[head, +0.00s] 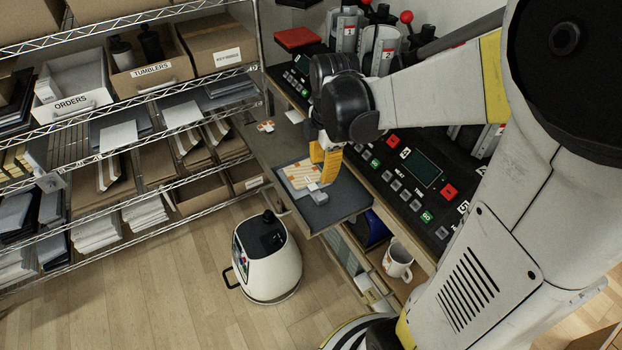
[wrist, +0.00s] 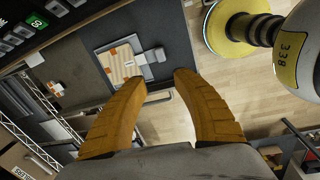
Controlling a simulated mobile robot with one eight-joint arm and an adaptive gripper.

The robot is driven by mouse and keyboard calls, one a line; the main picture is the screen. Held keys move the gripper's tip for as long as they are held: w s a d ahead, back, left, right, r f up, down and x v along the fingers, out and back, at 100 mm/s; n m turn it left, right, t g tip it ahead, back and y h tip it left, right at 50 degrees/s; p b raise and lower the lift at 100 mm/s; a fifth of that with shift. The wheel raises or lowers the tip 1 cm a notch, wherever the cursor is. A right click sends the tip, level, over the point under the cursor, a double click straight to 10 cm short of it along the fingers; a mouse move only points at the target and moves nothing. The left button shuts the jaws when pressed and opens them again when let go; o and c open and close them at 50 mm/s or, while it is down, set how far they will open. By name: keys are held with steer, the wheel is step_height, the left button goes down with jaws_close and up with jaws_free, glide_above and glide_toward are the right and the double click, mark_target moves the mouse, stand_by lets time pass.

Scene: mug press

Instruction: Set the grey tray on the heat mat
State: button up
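A small grey tray (head: 302,176) with a stubby grey handle lies on a dark grey rectangular slab (head: 345,206) in the head view. A pale wood-toned sheet with orange patches is on it. The tray also shows in the wrist view (wrist: 118,62), its handle pointing right. The slab (wrist: 176,30) may be the heat mat; I cannot tell for sure. My gripper (head: 325,178) is above the tray, its orange fingers partly covering it in the head view. In the wrist view my gripper (wrist: 162,82) has its fingers wide apart, with nothing between them.
A control panel (head: 420,170) with buttons and mug presses runs along the right. Wire shelves (head: 70,130) with boxes stand left. A white rounded machine (head: 268,262) is on the floor below the slab. A white mug (head: 397,262) sits in a lower compartment.

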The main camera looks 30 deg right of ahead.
steer(key=s+a+r+m+t, duration=0.3)
steer(key=s+a+r+m, duration=0.1)
steer(key=m, duration=0.4)
steer(key=s+a+r+m+t, duration=0.2)
steer(key=s+a+m, duration=0.3)
steer(key=m, duration=0.3)
steer(key=shift+a+r+t, duration=0.4)
steer(key=shift+a+r, duration=0.45)
steer(key=shift+a, duration=0.05)
steer(key=shift+w, duration=0.1)
stand_by(0.6)
